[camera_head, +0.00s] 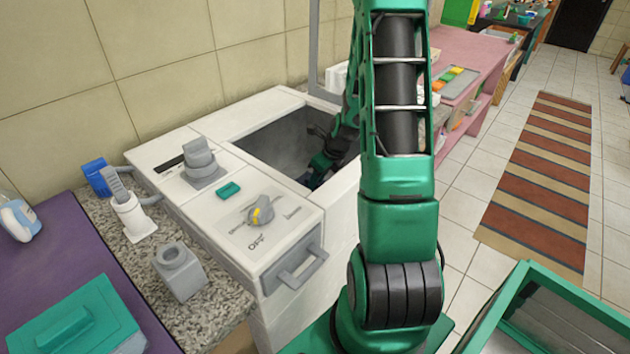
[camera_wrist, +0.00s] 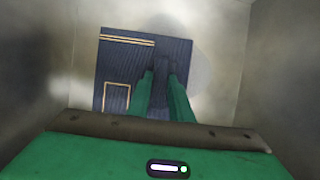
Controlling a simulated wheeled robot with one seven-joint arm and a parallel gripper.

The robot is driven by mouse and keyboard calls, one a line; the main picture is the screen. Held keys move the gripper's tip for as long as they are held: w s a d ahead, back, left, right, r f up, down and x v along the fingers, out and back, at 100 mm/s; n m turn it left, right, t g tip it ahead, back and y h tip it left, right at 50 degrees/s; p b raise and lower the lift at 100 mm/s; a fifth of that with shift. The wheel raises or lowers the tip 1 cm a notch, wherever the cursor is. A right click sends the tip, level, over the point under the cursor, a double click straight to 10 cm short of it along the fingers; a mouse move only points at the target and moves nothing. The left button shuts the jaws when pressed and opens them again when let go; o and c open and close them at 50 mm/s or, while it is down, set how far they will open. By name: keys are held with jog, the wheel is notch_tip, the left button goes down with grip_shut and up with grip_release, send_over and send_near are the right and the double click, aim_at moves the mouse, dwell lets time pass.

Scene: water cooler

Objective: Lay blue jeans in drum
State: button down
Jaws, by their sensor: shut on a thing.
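The blue jeans (camera_wrist: 122,72) show in the wrist view as a dark blue folded piece with tan stitching, low inside the drum (camera_wrist: 230,60). My gripper (camera_wrist: 163,76) is shut on the jeans, its two green fingers reaching down to their right part. In the head view the drum (camera_head: 268,146) is the open grey well in the top of the white washing machine (camera_head: 230,205). My arm reaches into it from the right and hides my fingertips and most of the jeans. I cannot tell whether the jeans touch the drum's bottom.
The machine's front panel has a yellow-grey knob (camera_head: 260,211) and a drawer handle (camera_head: 300,268). A granite counter (camera_head: 215,290) at left bears a grey holder (camera_head: 178,270) and a blue box (camera_head: 96,176). A pink table (camera_head: 480,50) stands beyond. Walls close around my gripper.

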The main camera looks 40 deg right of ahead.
jog(key=c, duration=1.6)
grip_release()
jog(key=v, duration=1.2)
jog(key=shift+r, duration=0.1)
